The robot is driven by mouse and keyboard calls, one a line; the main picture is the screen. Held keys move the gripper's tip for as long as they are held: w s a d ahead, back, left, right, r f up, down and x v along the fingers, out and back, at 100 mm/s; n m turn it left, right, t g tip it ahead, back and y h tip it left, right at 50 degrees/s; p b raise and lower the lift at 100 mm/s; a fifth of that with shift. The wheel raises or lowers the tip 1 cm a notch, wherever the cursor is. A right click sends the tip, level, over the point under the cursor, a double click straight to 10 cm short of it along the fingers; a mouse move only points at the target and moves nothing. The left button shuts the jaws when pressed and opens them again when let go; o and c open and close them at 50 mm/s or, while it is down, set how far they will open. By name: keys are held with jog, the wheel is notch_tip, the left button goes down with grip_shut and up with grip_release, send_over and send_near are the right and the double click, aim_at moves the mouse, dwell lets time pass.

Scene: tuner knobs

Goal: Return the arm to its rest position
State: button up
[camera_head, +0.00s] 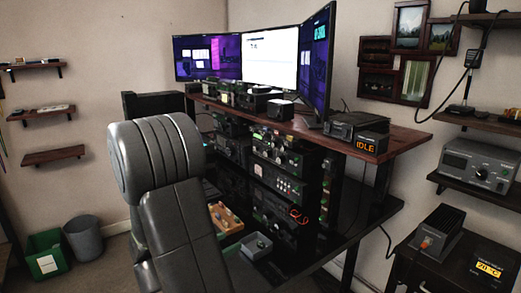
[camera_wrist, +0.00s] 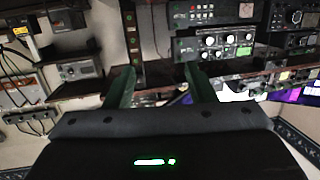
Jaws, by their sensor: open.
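My gripper (camera_wrist: 161,84) shows in the wrist view, with its two dark fingers spread wide apart. Nothing shows between the fingertips, and they appear clear of the radio equipment behind them. The gripper itself cannot be made out in the head view.
A black desk (camera_head: 350,225) carries stacked radios (camera_head: 282,150) beneath a wooden shelf (camera_head: 408,137) with monitors (camera_head: 270,55). A power unit (camera_head: 480,165) sits on a right wall shelf. A green bin (camera_head: 46,254) and grey bin (camera_head: 84,238) stand on the left floor.

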jog(key=x, duration=1.2)
jog(key=w+d+r+n+t+y+p, duration=0.1)
jog(key=r+n+y+p, duration=0.1)
jog(key=r+p, duration=0.6)
jog(key=w+d+r+n+t+y+p, duration=0.1)
jog(key=w+r+n+t+y+p, duration=0.1)
jog(key=r+p, duration=0.7)
jog(key=n+y+p, duration=0.1)
jog(key=y+p, duration=0.1)
jog(key=p, duration=0.2)
jog(key=shift+r+p, duration=0.1)
jog(key=shift+p, duration=0.3)
